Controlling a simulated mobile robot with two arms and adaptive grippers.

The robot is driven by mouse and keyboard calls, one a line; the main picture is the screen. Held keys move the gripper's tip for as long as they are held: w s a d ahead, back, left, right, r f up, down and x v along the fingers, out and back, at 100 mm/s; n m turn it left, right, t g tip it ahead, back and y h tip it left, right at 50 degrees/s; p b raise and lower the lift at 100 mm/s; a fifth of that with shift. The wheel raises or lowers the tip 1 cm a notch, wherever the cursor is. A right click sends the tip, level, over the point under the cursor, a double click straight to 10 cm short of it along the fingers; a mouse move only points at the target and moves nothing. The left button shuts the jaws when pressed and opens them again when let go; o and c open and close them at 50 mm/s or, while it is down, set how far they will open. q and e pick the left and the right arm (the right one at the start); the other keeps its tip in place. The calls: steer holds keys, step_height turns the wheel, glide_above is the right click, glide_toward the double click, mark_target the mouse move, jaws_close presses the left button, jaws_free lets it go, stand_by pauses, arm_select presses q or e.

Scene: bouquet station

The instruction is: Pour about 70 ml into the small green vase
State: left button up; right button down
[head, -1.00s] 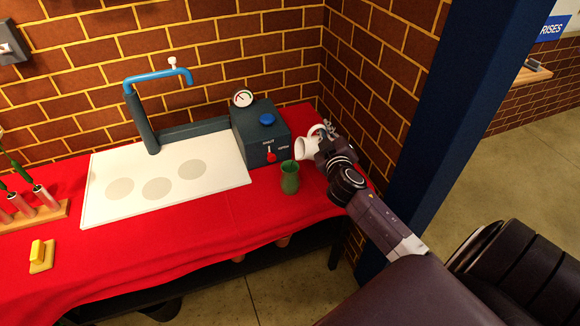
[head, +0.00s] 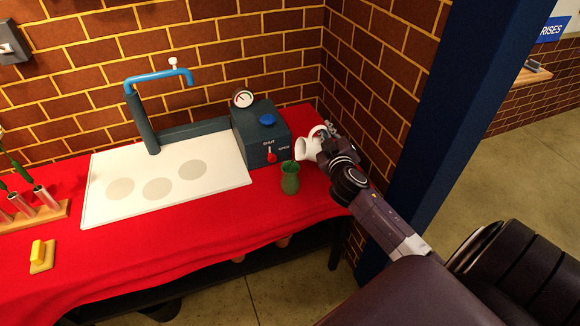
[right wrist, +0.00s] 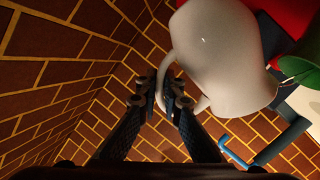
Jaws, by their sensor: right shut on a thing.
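The small green vase (head: 289,180) stands upright on the red cloth in front of the dark valve box. My right gripper (head: 325,140) is right of and a little above the vase. It is shut on the handle of a white jug (head: 303,151), which is tilted with its mouth toward the left, close above the vase's rim. In the right wrist view the gripper (right wrist: 172,95) pinches the handle of the jug (right wrist: 220,55), and part of the green vase (right wrist: 300,67) shows at the right edge. Whether liquid flows is not visible. My left gripper is not in view.
A white board (head: 165,180) with grey circles lies left of the dark box (head: 262,135), under a blue tap (head: 158,77). A wooden rack (head: 35,215) with tubes and a yellow block (head: 38,250) are at the left. A brick wall (head: 365,100) is close behind the gripper.

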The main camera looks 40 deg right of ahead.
steer(key=d+f+m, duration=0.1)
steer(key=f+m, duration=0.1)
steer(key=d+m+y+p, duration=0.1)
steer(key=shift+s+d+f, duration=0.3)
steer(key=shift+d+f, duration=0.05)
steer(key=shift+f, duration=0.05)
steer(key=shift+d+f+m+y, duration=0.2)
steer(key=shift+f+m, duration=0.15)
steer(key=shift+f, duration=0.15)
steer(key=shift+d+f+m+y, duration=0.1)
steer(key=shift+d+f+m, duration=0.05)
steer(key=shift+f+m, duration=0.3)
stand_by(0.8)
